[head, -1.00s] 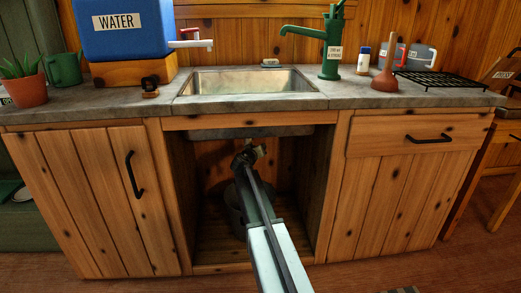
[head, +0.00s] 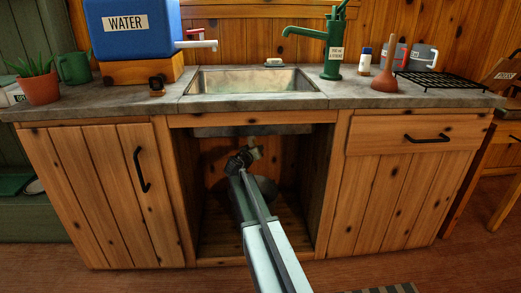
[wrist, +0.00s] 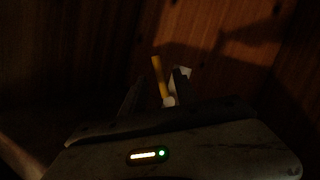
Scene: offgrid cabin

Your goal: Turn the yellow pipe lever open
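The yellow lever (wrist: 160,77) shows in the wrist view as a short, nearly upright bar, leaning slightly left. A small pale piece (wrist: 170,101) is at its lower end. My gripper (head: 243,159) is inside the open cabinet under the sink in the head view. In the wrist view its dark fingers stand apart, one left and one right of the lever in the picture. I cannot tell whether either touches it. The pipe is lost in the dark, and the lever cannot be made out in the head view.
The open cabinet has wooden side walls and the sink's underside (head: 250,131) above. A closed door (head: 95,190) is on the left and a drawer (head: 425,135) on the right. A sink (head: 250,80), blue water container (head: 132,28) and green pump (head: 334,50) are on the counter.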

